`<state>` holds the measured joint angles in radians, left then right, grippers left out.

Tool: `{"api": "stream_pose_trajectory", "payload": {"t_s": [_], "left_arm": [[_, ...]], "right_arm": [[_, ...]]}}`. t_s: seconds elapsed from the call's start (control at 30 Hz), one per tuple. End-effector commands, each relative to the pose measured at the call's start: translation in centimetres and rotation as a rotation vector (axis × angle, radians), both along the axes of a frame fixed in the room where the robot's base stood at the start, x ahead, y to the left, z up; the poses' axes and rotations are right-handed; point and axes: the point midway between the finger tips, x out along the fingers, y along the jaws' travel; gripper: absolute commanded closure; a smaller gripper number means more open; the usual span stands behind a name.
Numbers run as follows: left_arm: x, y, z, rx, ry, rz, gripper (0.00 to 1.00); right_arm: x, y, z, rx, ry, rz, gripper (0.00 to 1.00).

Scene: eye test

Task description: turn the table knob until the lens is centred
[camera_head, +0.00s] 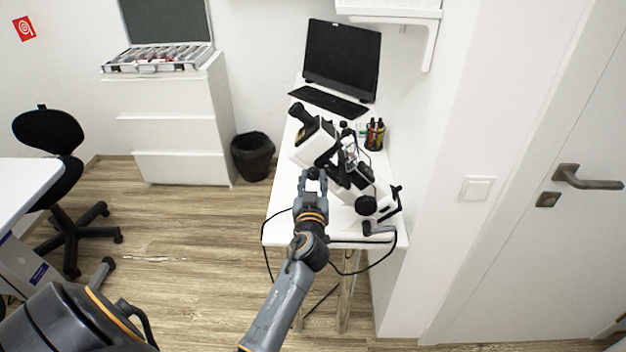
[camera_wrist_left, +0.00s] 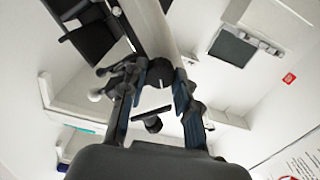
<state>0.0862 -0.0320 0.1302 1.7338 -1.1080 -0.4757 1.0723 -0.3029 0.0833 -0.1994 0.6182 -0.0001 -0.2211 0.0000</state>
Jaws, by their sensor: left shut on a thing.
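A black-and-white eye-test instrument (camera_head: 317,141) stands on the narrow white table (camera_head: 283,232) in the head view. My left gripper (camera_head: 313,178) reaches in from below and is at the near left side of the instrument. In the left wrist view, my left gripper (camera_wrist_left: 161,82) is shut on a round black knob (camera_wrist_left: 160,73) with a white mark, between its fingertips. A second dark knob-like part (camera_wrist_left: 152,125) shows nearer the wrist. The head view does not show the held knob clearly. I cannot make out the lens or whether it is centred. My right gripper is not in view.
A monitor (camera_head: 342,59), keyboard (camera_head: 328,102) and pen holder (camera_head: 374,134) stand farther back on the table. A black cable hangs off its front edge. A bin (camera_head: 253,156) and white drawers (camera_head: 168,132) stand left; the floor between is clear.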

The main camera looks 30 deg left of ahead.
Motion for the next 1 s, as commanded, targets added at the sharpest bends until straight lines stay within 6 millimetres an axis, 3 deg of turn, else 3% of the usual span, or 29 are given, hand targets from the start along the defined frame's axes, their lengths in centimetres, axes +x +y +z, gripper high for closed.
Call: {"api": "stream_pose_trajectory", "payload": {"t_s": [0.3, 0.67, 0.7, 0.77, 1.0], "left_arm": [[0.0, 0.0, -0.3, -0.129, -0.081, 0.000, 1.00], [0.0, 0.0, 0.1, -0.143, -0.090, 0.000, 1.00], [0.0, 0.0, 0.1, -0.143, -0.090, 0.000, 0.61], [0.0, 0.0, 0.1, -0.143, -0.090, 0.000, 0.49], [0.0, 0.0, 0.0, -0.142, -0.089, 0.000, 0.47]], "right_arm": [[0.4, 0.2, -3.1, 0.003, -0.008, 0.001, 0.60], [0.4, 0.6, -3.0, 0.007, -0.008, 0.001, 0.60], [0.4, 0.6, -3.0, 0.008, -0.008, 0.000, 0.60], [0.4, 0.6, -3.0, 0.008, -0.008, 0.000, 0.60], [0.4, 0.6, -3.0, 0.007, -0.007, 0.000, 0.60]]}}
